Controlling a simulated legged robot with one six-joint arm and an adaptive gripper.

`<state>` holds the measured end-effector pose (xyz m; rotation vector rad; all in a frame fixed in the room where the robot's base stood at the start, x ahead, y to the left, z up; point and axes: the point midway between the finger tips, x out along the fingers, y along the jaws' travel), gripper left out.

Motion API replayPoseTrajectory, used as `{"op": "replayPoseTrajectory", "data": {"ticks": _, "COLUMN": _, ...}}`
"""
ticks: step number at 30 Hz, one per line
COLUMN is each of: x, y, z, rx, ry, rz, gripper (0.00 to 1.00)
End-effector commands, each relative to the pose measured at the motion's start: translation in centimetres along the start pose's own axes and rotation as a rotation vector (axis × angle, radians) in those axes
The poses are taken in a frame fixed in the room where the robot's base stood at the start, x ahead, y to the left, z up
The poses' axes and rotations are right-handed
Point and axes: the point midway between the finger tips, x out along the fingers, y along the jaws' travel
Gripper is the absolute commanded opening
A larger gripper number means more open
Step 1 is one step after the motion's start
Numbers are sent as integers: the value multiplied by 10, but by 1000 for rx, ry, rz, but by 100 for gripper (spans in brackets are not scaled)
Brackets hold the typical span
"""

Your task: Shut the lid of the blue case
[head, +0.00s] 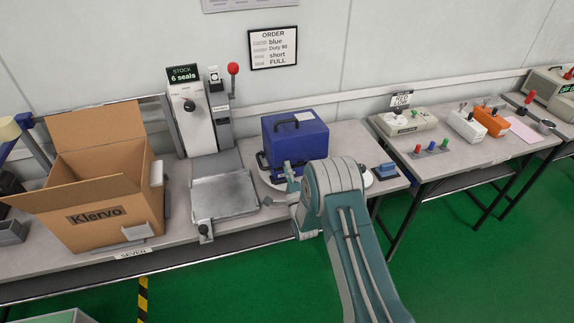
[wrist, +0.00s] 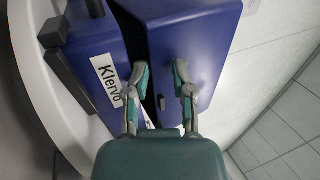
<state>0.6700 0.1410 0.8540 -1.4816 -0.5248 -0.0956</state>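The blue case (head: 300,139) stands on a white round base on the middle bench. In the wrist view its body (wrist: 88,38) carries a white Klervo label, with the lid (wrist: 195,45) to the right. A dark, narrow gap shows between body and lid, so the lid looks ajar. My gripper (head: 284,173) is at the front of the case in the head view. In the wrist view my gripper (wrist: 161,70) has its two fingers apart and nothing between them, over the lid and its edge. Whether the fingers touch the case I cannot tell.
An open cardboard box (head: 88,213) and a grey metal tray (head: 223,196) stand left of the case. A stock dispenser (head: 196,125) is behind the tray. Another bench (head: 455,157) holds several testers; green floor lies in front.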

Motion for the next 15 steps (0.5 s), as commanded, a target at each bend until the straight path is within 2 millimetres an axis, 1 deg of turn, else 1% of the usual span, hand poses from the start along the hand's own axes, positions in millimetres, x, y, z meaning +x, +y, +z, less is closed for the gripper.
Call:
{"op": "replayPoseTrajectory", "data": {"ticks": 1, "x": -10, "y": 3, "z": 0, "rx": 0, "ry": 1, "rz": 9, "gripper": 40}}
{"op": "replayPoseTrajectory", "data": {"ticks": 9, "x": -50, "y": -2, "z": -1, "rx": 0, "ry": 1, "rz": -5, "gripper": 40}}
{"op": "replayPoseTrajectory", "data": {"ticks": 12, "x": -61, "y": -3, "z": -1, "rx": 0, "ry": 1, "rz": -10, "gripper": 40}}
{"op": "replayPoseTrajectory", "data": {"ticks": 15, "x": -66, "y": -3, "z": -1, "rx": 0, "ry": 1, "rz": -13, "gripper": 40}}
